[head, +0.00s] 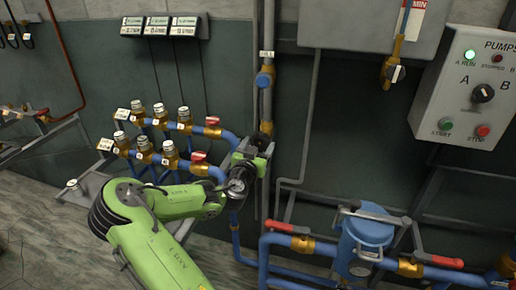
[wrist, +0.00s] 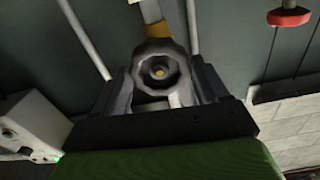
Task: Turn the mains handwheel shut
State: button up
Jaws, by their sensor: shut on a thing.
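A brass-coloured fitting (wrist: 155,32) and a grey pipe show behind the wheel. In the head view my gripper (head: 261,143) is at the vertical grey pipe (head: 267,102), at the end of my green arm. There the gripper and wrist mostly hide the handwheel, so its turn position cannot be told.
Blue manifold pipes with red-handled valves (head: 205,131) lie close left of my gripper. A blue canister (head: 364,238) with red-handled valves stands at lower right. The pump control box (head: 468,87) and a grey cabinet (head: 340,22) hang on the wall at right.

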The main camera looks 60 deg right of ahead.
jog(key=shift+f, duration=0.2)
jog(key=o, duration=1.1)
jog(key=shift+r, duration=0.15)
jog(key=shift+c, duration=0.2)
jog(key=shift+a, duration=0.1)
jog(key=s+a+b, duration=0.1)
jog(key=a+b, duration=0.3)
jog(key=a, duration=0.2)
jog(key=shift+a, duration=0.4)
